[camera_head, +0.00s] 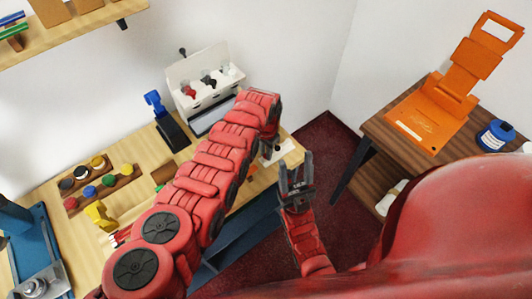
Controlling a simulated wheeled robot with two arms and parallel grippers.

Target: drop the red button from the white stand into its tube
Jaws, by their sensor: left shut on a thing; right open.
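A white stand (203,68) stands against the back wall, with a small red thing (189,91), likely the red button, and dark and pale pieces in its front. My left gripper (267,143) points down at the counter's right end, right of the stand. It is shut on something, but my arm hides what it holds. My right gripper (296,178) is open and empty, just off the counter's right front edge. I cannot pick out the red button's tube for certain.
Wooden racks with coloured round pieces (90,187) lie on the counter's left part. A blue and black device (168,125) stands left of the stand. A yellow object (100,214) lies near the front. A side table (374,132) at right holds an orange folding piece (428,118) and blue jar (496,136).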

